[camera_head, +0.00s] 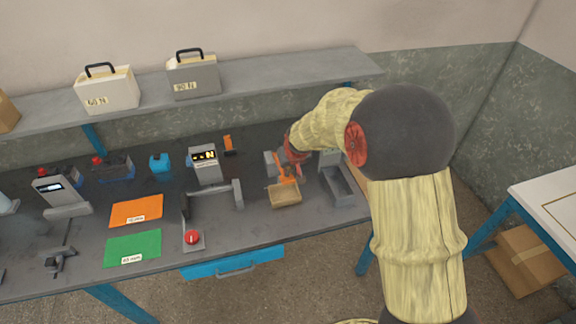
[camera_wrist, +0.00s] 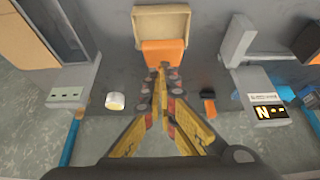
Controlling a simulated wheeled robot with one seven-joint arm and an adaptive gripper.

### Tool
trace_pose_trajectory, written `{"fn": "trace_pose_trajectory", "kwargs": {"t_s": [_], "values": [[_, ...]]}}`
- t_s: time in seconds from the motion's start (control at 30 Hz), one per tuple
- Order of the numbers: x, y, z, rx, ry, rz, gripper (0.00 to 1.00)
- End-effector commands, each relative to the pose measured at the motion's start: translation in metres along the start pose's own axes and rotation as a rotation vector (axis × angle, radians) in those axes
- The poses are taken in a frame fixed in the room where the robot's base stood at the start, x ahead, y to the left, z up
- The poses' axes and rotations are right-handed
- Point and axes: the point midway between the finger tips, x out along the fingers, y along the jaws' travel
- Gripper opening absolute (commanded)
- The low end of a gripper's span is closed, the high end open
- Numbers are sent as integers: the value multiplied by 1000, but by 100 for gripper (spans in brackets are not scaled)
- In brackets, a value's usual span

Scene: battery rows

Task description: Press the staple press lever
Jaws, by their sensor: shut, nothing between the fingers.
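An orange flap-like piece (camera_wrist: 163,53), which may be the staple press lever, lies at the edge of a tan tray (camera_wrist: 162,16) in the wrist view. My gripper (camera_wrist: 162,72) is shut and empty, its tips right at the near edge of the orange piece. I cannot tell whether they touch it. In the head view my gripper (camera_head: 288,176) is low over the bench, just behind the tan tray (camera_head: 285,199). My arm and fingers hide much of that spot there.
A grey tray (camera_head: 338,186) lies to the right. A grey frame (camera_head: 216,193), a display unit (camera_head: 204,164) and a red button (camera_head: 192,237) are to the left. An orange mat (camera_head: 136,211) and a green mat (camera_head: 133,248) lie farther left. A shelf (camera_head: 240,80) runs behind.

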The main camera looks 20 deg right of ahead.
Motion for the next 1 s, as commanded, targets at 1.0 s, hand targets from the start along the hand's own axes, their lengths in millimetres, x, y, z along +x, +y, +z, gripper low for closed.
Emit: {"fn": "trace_pose_trajectory", "kwargs": {"t_s": [1.0], "values": [[63,0,67,0,-7,0,0]]}}
